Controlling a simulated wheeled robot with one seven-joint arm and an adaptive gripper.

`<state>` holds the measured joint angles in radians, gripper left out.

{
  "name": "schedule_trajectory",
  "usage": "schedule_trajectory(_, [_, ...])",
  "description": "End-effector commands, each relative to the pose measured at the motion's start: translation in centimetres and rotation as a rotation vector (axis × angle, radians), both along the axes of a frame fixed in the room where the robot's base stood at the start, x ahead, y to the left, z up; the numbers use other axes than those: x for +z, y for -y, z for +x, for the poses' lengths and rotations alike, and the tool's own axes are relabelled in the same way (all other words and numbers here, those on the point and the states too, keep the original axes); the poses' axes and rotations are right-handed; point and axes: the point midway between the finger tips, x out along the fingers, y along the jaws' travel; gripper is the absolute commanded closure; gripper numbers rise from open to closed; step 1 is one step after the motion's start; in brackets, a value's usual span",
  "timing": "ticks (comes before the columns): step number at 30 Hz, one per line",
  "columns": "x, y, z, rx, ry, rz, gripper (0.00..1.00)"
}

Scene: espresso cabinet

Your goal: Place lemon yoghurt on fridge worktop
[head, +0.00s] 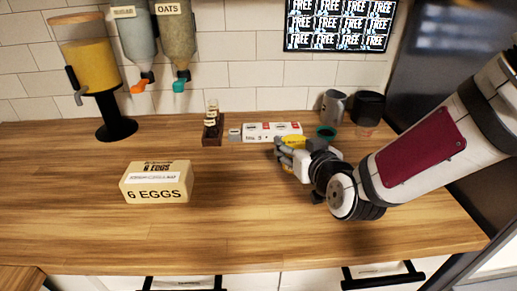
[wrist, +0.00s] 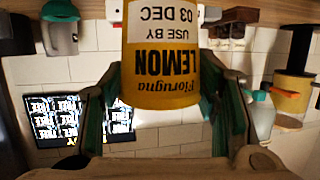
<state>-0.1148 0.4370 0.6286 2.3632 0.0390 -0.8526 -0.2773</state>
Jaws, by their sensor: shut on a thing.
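The lemon yoghurt (wrist: 165,62) is a yellow pot with a white "use by" label. It shows large and upside down in the wrist view, where the picture itself is inverted. In the head view a yellow part of it (head: 293,141) shows at my gripper's end. My gripper (head: 286,148) is shut on the pot, with a green-padded finger on each side in the wrist view (wrist: 165,105). It is over the right part of the wooden worktop (head: 235,225). I cannot tell whether the pot touches the wood.
An egg box (head: 157,183) sits left of centre. A small brown rack (head: 212,130), a white box (head: 262,131), a grey jug (head: 333,106) and a dark container (head: 368,108) stand along the back. A juice dispenser (head: 92,65) is at the left. The front middle is clear.

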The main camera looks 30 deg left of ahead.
Motion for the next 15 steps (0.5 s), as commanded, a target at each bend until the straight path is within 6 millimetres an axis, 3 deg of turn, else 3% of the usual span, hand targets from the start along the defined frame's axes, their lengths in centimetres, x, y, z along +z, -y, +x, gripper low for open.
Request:
schedule_trajectory(1, [-0.1,-1.5,0.2,0.004,-0.002,0.003,0.77])
schedule_trajectory(9, [-0.7,-7.8,1.6,0.001,-0.003,0.003,0.77])
schedule_trajectory(15, [-1.0,-11.1,2.4,-0.002,-0.001,0.001,0.77])
